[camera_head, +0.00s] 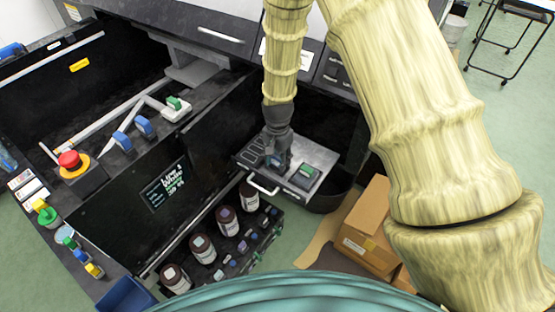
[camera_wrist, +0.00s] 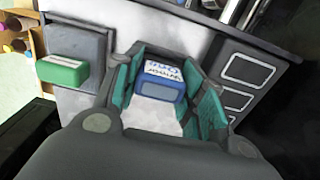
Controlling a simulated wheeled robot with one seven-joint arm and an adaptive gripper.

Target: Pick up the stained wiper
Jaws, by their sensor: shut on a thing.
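A blue-topped block with a white label, seemingly the wiper (camera_wrist: 163,80), sits between the teal pads of my gripper (camera_wrist: 168,92) in the wrist view. My gripper is shut on it; the printing is too small to read surely and no stain shows clearly. A pale part shows below the blue block. In the head view, my gripper (camera_head: 276,162) points down over the left part of a grey tray (camera_head: 322,157), and the blue block is mostly hidden. A green-topped block (camera_wrist: 62,71) on a dark grey pad stands left of my gripper; in the head view it also shows (camera_head: 307,170).
Several brown bottles (camera_head: 227,220) stand in a black rack left of the tray. A white handle (camera_head: 263,186) sticks out at the tray's front. Cardboard boxes (camera_head: 367,235) lie at the right. A red button (camera_head: 70,160) is at far left.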

